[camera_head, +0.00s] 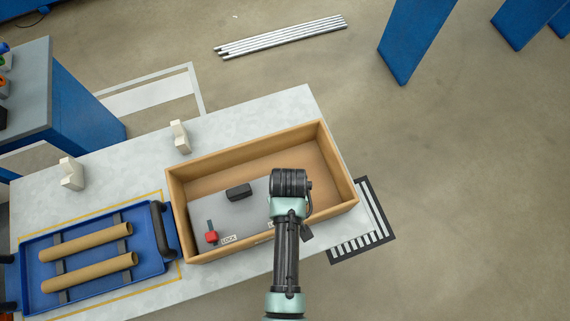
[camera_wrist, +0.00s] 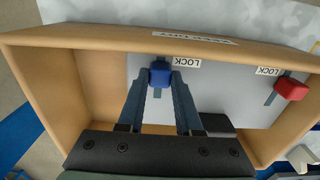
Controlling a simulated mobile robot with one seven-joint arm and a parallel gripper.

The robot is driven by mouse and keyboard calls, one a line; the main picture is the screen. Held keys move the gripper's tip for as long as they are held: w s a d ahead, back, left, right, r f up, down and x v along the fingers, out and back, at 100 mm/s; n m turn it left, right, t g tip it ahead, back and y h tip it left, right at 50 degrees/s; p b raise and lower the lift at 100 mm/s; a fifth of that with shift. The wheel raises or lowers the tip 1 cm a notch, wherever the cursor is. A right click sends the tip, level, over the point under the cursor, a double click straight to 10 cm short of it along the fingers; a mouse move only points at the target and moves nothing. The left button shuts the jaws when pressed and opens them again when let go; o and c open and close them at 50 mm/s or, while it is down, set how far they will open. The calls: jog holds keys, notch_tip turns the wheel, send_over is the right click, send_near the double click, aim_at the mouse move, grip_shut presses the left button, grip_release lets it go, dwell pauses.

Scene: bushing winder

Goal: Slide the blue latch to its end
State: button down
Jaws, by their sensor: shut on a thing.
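In the head view my arm (camera_head: 289,205) reaches down into the box and hides the blue latch. A short stretch of the latch's slot shows below the knob in the wrist view.
A red latch (camera_head: 211,237) with its own LOCK label sits on the same panel (camera_head: 240,212). A black block (camera_head: 239,192) stands on the panel. The box walls (camera_head: 247,145) surround them. A blue tray (camera_head: 86,290) with two brown tubes lies left of the box.

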jog(key=shift+s+f, duration=0.1)
jog(key=shift+s, duration=0.05)
jog(key=c, duration=0.6)
grip_release()
jog(key=shift+o, duration=0.2)
jog(key=shift+r, duration=0.4)
notch_tip(320, 180, up, 12)
jog(key=shift+r+b, duration=0.15)
jog(key=shift+b, duration=0.25)
